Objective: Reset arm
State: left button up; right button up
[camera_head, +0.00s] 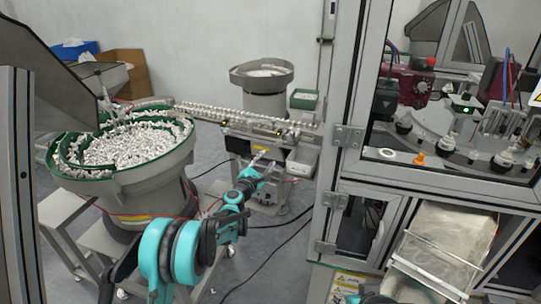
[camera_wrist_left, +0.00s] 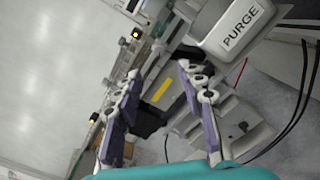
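My left arm, teal and dark grey, reaches up from the bottom of the head view. My left gripper (camera_head: 262,160) is in front of the feeder track's stand. In the left wrist view its two purple-padded fingers (camera_wrist_left: 160,70) are spread apart. No object shows between them, and the gripper is empty. A white bin marked PURGE (camera_wrist_left: 232,28) lies beyond the right finger in that view. My right gripper is not in view; only a bit of teal shows at the head view's bottom edge.
A bowl feeder (camera_head: 170,165) full of small white parts stands at left. A feeder track (camera_head: 225,115) runs to a second bowl (camera_head: 262,78). The glazed machine cabinet (camera_head: 350,110) fills the right side, with a metal chute (camera_head: 445,245) below. Cables cross the grey floor.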

pick_arm(q)
jog(key=shift+v, duration=0.8)
jog(key=s+r+m+g, duration=0.35)
jog(key=s+m, duration=0.35)
jog(key=s, duration=0.4)
jog(key=s+r+m+g, duration=0.2)
jog(key=s+r+m, duration=0.4)
jog(key=s, duration=0.5)
jog(key=s+a+f+m+g+y, duration=0.1)
jog(key=s+a+f+m+y, duration=0.1)
jog(key=s, duration=0.7)
jog(key=s+a+f+m+g+y, duration=0.2)
jog(key=s+a+f+m, duration=0.2)
jog(key=s, duration=0.5)
jog(key=s+a+f+m+g+y, duration=0.1)
jog(key=s+a+f+m+y, duration=0.1)
jog(key=s+a+f, duration=0.4)
jog(key=s+m, duration=0.1)
jog(key=s, duration=0.2)
jog(key=shift+s+m, duration=0.35)
jog(key=shift+m, duration=0.05)
